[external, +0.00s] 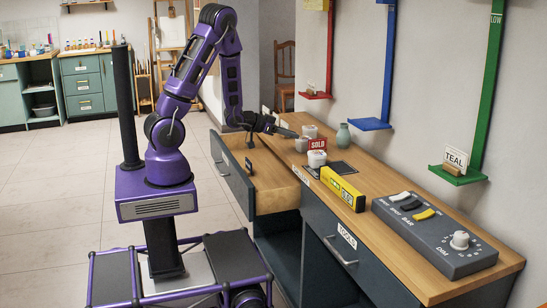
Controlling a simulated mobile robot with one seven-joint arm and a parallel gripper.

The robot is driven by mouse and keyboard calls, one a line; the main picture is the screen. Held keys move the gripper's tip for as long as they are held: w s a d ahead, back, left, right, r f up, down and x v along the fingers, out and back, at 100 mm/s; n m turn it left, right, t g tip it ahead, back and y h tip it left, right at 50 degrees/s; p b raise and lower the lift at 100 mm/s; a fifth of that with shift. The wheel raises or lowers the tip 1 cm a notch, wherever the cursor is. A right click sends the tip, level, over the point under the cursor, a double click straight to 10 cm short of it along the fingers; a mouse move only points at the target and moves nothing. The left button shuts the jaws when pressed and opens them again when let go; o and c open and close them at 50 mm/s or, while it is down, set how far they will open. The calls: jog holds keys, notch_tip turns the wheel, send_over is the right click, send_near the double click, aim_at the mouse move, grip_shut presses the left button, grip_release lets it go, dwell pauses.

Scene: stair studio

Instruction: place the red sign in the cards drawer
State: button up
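The red sign (317,143), marked SOLD, stands upright on the wooden counter among small pale cups. An open drawer (274,186) sticks out to the left of the counter, below a white label (300,174) that is partly hidden and hard to read. A small dark item (249,167) shows inside the drawer. My gripper (292,133) reaches over the drawer's far end toward the counter, to the left of the red sign and apart from it. Its fingers are dark and small, so whether they are open or shut is unclear.
Pale cups (316,159) and a green vase (343,137) crowd the sign. A yellow box (343,188) and a grey switch panel (435,234) stand nearer on the counter. The TOOLS drawer (345,251) is shut. A green wall shelf (458,175) holds a TEAL card.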

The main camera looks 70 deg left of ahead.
aim_at(318, 142)
jog(key=shift+g, duration=0.3)
jog(key=p+x, duration=0.4)
jog(key=shift+w+r+p, duration=0.2)
jog(key=shift+r+p, duration=0.15)
jog(key=shift+x, duration=1.15)
jog(key=x, duration=0.6)
jog(key=shift+s, duration=0.1)
grip_shut()
